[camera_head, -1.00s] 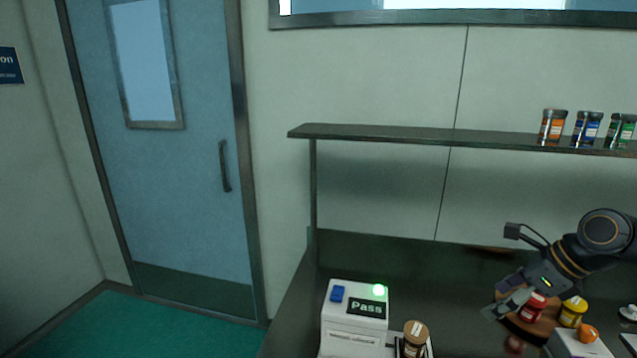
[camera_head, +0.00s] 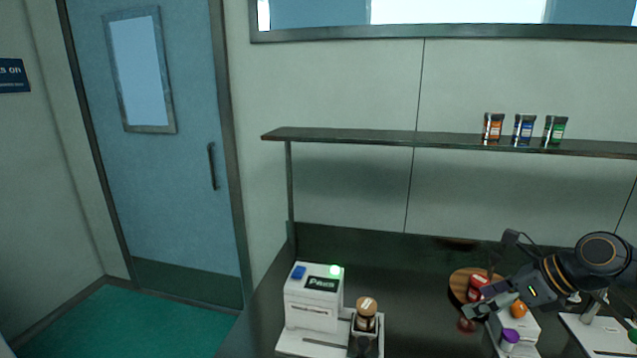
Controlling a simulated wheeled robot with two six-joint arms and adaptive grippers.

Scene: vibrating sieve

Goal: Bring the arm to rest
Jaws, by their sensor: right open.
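My right gripper (camera_head: 482,301) reaches in from the right edge with its arm. It is over the dark bench (camera_head: 420,285), in front of a red jar (camera_head: 478,284) on a round wooden board (camera_head: 459,284), and hides part of both. I see nothing held in its fingers, and it is open. My left gripper is not in view.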

